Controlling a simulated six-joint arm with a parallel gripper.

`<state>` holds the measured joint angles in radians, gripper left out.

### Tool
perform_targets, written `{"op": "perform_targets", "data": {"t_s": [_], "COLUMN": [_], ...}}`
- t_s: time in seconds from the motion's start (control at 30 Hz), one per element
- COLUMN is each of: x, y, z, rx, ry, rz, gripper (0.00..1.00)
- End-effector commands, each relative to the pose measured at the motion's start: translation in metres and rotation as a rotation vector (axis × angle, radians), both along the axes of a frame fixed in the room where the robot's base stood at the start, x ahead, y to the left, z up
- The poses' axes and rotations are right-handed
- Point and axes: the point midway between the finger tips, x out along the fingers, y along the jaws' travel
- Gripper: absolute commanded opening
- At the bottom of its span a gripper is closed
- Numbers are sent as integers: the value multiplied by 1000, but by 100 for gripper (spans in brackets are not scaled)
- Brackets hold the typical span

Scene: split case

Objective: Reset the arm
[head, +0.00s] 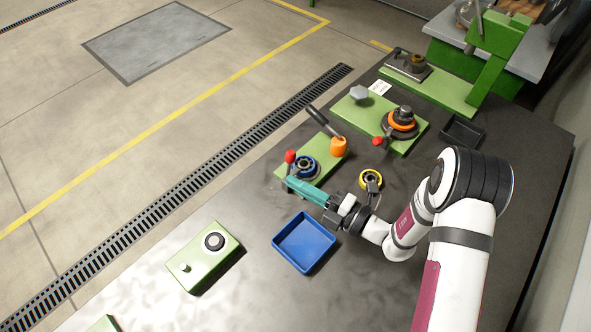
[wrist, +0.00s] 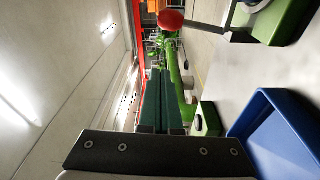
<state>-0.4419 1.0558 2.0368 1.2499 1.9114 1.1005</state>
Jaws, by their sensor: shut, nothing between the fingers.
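My arm comes in from the lower right in the head view. My gripper (head: 290,184) has teal fingers and is held level, pointing left. Its tips are close to the front left edge of a green fixture (head: 327,170) that carries a blue ring and a red-knobbed lever; I cannot tell whether they touch it. In the wrist view the dark green fingers of my gripper (wrist: 160,72) lie together with nothing between them. The red knob (wrist: 171,20) shows beside the fingertips there.
A blue tray (head: 304,243) is just below the gripper, also in the wrist view (wrist: 262,128). A green block with a black ring (head: 203,257) is at lower left. A yellow ring (head: 371,180), another green fixture (head: 356,112), a black tray (head: 463,131) and a green press (head: 497,45) stand beyond.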

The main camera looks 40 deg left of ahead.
Motion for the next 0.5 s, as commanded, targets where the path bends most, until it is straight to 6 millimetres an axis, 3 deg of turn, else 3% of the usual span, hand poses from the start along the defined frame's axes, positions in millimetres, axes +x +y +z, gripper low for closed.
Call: {"op": "perform_targets", "data": {"t_s": [0.1,0.2,0.33,0.5], "x": [8,10,12,12], "y": [-37,-59,-76,-80], "z": [-1,-2,-2,-1], "rx": [0,0,1,0], "ry": [2,0,0,-7], "rz": [-8,-5,-2,4], "gripper": [0,0,0,0]}}
